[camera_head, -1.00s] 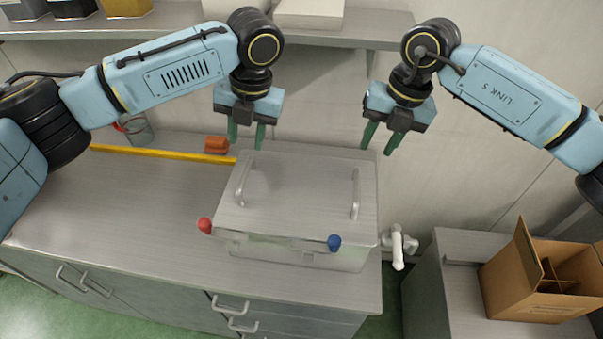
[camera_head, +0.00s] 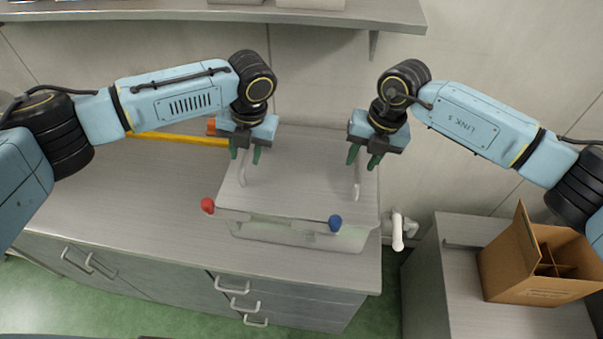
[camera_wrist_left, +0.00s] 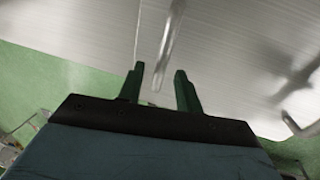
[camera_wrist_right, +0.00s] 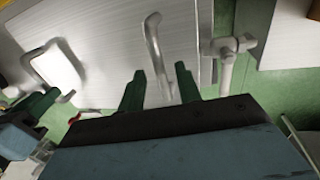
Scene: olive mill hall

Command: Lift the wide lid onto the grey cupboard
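The wide lid (camera_head: 300,190) is a flat grey metal sheet with two bar handles, resting on a pale see-through tub on the counter. My left gripper (camera_head: 244,160) is open above the lid's left handle (camera_head: 242,178); that handle also shows beyond its fingers in the left wrist view (camera_wrist_left: 170,45). My right gripper (camera_head: 362,162) is open above the right handle (camera_head: 357,186), which lies ahead of its fingers in the right wrist view (camera_wrist_right: 155,45). Neither gripper touches a handle as far as I can tell. The grey cupboard (camera_head: 425,290) may be the low unit at right.
A white tap (camera_head: 398,232) is right of the counter. An open cardboard box (camera_head: 535,290) stands on the right unit, leaving its left part clear. A shelf (camera_head: 200,14) runs behind.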

